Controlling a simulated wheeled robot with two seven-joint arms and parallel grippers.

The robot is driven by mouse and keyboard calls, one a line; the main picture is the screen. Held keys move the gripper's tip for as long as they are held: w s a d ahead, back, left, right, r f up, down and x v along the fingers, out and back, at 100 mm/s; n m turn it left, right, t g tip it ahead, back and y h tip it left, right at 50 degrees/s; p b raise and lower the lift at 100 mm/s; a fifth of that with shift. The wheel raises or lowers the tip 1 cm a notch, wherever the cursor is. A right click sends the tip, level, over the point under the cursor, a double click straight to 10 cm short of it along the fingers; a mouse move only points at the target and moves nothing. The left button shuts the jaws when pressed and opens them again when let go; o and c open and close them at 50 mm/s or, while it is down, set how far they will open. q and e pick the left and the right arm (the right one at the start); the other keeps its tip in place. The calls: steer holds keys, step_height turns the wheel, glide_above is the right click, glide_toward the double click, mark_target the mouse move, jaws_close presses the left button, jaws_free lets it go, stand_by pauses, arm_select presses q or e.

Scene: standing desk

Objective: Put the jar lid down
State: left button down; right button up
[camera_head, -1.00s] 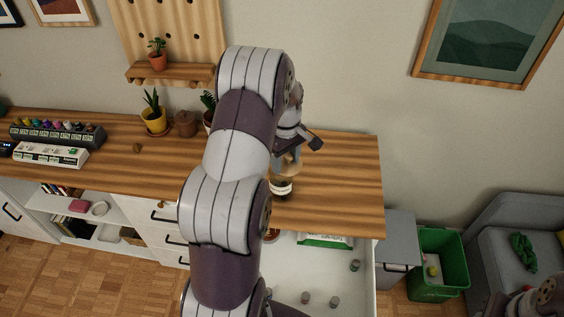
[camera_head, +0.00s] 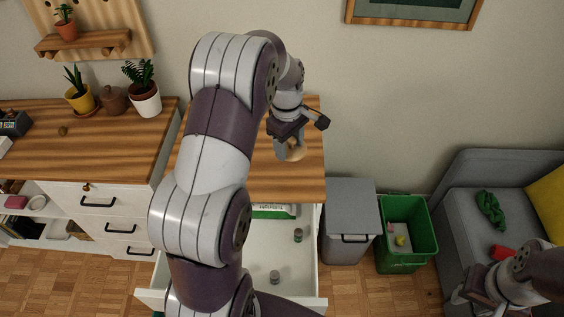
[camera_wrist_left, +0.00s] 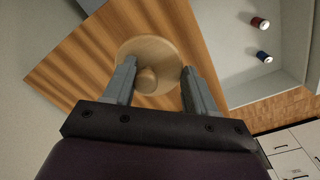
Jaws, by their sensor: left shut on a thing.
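The jar lid (camera_wrist_left: 155,48) is a round, light wooden disc with a knob (camera_wrist_left: 147,79) in the left wrist view. My left gripper (camera_wrist_left: 150,78) is shut on it, with a finger on either side of the knob. In the head view the left gripper (camera_head: 290,150) is over the right part of the wooden desk top (camera_head: 300,185), with the tan lid (camera_head: 297,151) at its fingertips. I cannot tell whether the lid touches the wood.
An open white drawer (camera_head: 308,262) below the desk top holds small cans (camera_head: 298,235). Potted plants (camera_head: 145,98) stand on the counter at left. A grey bin (camera_head: 348,215), a green crate (camera_head: 407,262) and a grey sofa (camera_head: 465,200) are at right. The wood around the lid looks clear.

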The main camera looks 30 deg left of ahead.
arm_select(q)
steer(key=shift+w+a, duration=0.2)
steer(key=shift+w, duration=0.15)
steer(key=p, duration=0.2)
glide_above(256, 160)
steer(key=s+d, duration=0.1)
steer(key=d, duration=0.2)
step_height(256, 160, down, 4)
steer(key=a+f, duration=0.2)
steer(key=shift+w+a, duration=0.35)
steer(key=shift+a, duration=0.05)
steer(key=shift+a+f, duration=0.15)
steer(key=shift+f, duration=0.1)
step_height(256, 160, down, 4)
steer(key=shift+s+a+r+p, duration=0.1)
steer(key=shift+s+r+p, duration=0.1)
steer(key=shift+p, duration=0.2)
steer(key=shift+w+f, duration=0.2)
steer(key=shift+f, duration=0.05)
steer(key=shift+f, duration=0.1)
